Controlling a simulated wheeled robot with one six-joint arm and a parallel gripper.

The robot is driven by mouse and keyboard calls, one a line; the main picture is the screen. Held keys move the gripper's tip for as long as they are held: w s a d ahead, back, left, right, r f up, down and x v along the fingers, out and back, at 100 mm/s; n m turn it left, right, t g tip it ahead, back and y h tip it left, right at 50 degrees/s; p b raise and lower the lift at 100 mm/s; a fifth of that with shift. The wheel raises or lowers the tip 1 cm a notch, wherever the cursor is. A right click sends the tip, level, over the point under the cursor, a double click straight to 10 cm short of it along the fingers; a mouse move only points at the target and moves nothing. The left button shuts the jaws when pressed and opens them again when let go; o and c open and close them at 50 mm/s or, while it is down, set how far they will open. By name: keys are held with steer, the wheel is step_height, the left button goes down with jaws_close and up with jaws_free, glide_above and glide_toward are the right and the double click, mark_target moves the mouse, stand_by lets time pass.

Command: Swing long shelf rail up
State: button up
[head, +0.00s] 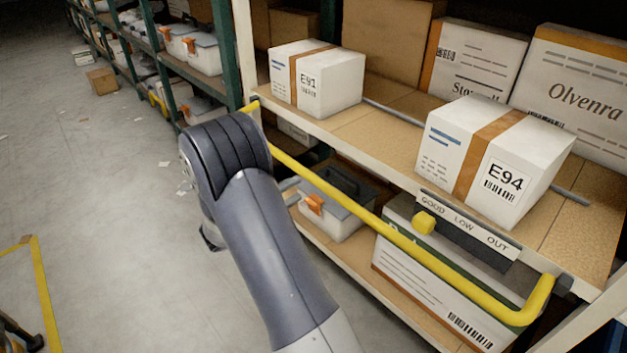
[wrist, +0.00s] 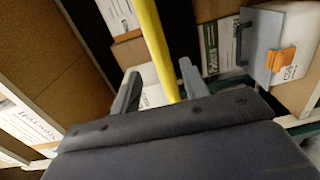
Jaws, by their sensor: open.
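The long yellow shelf rail (head: 400,238) hangs in its lowered position in front of the shelf edge, its bent ends meeting the rack posts. In the wrist view, the rail (wrist: 153,42) runs lengthwise between the two fingers of my gripper (wrist: 160,70). The fingers are apart, with a gap on each side of the rail. I cannot tell how deep the rail sits between them. In the head view, my arm hides most of the gripper, which is beside the left part of the rail.
White boxes E91 (head: 317,80) and E94 (head: 492,160) stand on the shelf (head: 400,130). A sign reading GOOD, LOW, OUT with a yellow knob (head: 423,222) is on the shelf edge. A lidded bin (head: 335,205) sits below. The floor at left is mostly clear.

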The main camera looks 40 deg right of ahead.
mark_target(311, 181)
steer(key=d, duration=0.7)
steer(key=shift+w+d, duration=0.3)
steer(key=shift+d, duration=0.05)
steer(key=shift+c, duration=0.3)
steer(key=shift+f, duration=0.1)
jaws_close()
